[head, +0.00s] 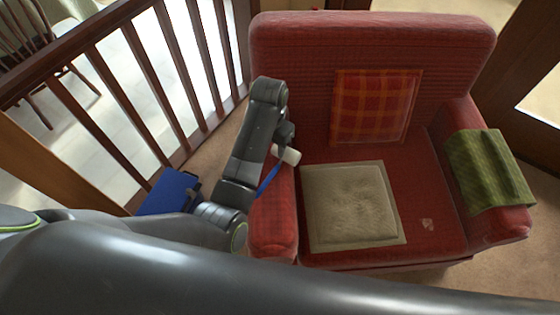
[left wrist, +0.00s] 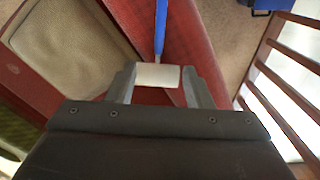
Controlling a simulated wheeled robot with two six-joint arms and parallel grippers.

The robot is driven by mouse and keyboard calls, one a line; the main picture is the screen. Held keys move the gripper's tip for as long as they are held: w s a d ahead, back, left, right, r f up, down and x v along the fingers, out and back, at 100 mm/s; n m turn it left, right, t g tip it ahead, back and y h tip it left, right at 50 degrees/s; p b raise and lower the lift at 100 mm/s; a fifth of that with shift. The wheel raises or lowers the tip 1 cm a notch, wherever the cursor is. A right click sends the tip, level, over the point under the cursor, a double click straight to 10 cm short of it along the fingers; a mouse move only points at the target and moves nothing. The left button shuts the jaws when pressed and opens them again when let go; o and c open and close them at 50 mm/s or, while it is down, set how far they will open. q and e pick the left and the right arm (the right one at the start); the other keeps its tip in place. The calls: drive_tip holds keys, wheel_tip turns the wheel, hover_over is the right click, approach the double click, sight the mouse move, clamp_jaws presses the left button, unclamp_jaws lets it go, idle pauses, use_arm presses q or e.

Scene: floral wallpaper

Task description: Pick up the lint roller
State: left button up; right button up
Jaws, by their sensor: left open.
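The lint roller has a white roll (head: 286,154) and a thin blue handle (head: 267,180). It lies on the left armrest (head: 272,224) of the red armchair. In the left wrist view the white roll (left wrist: 158,76) sits between the two fingers of my left gripper (left wrist: 157,71), with the blue handle (left wrist: 160,28) pointing away from it. The fingers are open, one at each end of the roll; I cannot tell if they touch it. In the head view my left gripper is at the armrest, partly hidden by its own wrist. My right gripper is not in view.
The red armchair (head: 375,45) holds a plaid cushion (head: 375,105), a beige cushion (head: 350,205) and a green cloth (head: 488,168) on its right armrest. A blue case (head: 167,192) stands on the floor by a wooden railing (head: 130,60).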

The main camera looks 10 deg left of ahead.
sight(273, 171)
use_arm(q)
wheel_tip(273, 171, down, 14)
drive_tip(key=shift+r+b, duration=0.25)
drive_tip(key=shift+b, duration=0.45)
drive_tip(key=shift+d, duration=0.1)
clamp_jaws()
